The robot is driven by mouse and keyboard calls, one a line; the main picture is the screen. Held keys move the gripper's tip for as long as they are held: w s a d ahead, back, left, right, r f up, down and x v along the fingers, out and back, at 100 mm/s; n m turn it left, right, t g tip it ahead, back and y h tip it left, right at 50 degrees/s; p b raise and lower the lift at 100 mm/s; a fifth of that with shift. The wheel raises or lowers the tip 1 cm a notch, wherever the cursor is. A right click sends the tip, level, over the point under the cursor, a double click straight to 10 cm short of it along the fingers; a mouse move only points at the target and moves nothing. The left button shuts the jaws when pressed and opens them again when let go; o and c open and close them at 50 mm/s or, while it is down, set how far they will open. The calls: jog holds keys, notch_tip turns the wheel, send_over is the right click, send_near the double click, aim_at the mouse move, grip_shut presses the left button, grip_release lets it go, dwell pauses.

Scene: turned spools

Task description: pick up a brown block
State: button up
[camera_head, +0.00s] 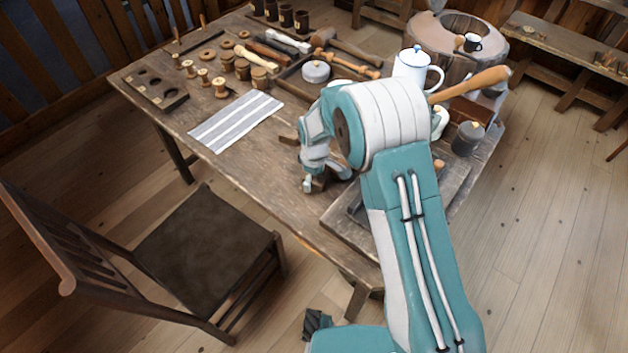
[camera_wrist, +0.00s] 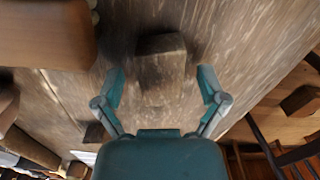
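A brown block (camera_wrist: 162,58) lies on the worn wooden table (camera_wrist: 235,60), straight ahead of my gripper in the wrist view. My gripper (camera_wrist: 161,78) is open, with one finger to the left and one to the right of the block's near side. Neither finger visibly touches the block. In the head view my gripper (camera_head: 314,184) is low over the table near its front edge. My own arm and fingers hide most of the block there.
A large brown piece (camera_wrist: 45,35) is close at upper left in the wrist view. A striped cloth (camera_head: 236,120), several spools and a white pot (camera_head: 413,72) are on the table. A dark chair (camera_head: 205,245) stands before it. The table between cloth and gripper is mostly clear.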

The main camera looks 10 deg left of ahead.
jog(key=c, duration=1)
jog(key=shift+r, duration=0.1)
jog(key=shift+r, duration=0.25)
notch_tip(320, 180, up, 2)
jog(key=shift+r, duration=0.1)
jog(key=w+r, duration=0.3)
jog(key=w, duration=0.1)
jog(key=w+d+r, duration=0.1)
jog(key=w+r, duration=0.2)
jog(key=w, duration=0.2)
jog(key=w+d+r, duration=0.1)
jog(key=w+r, duration=0.3)
jog(key=shift+w+d, duration=0.1)
jog(key=shift+w, duration=0.15)
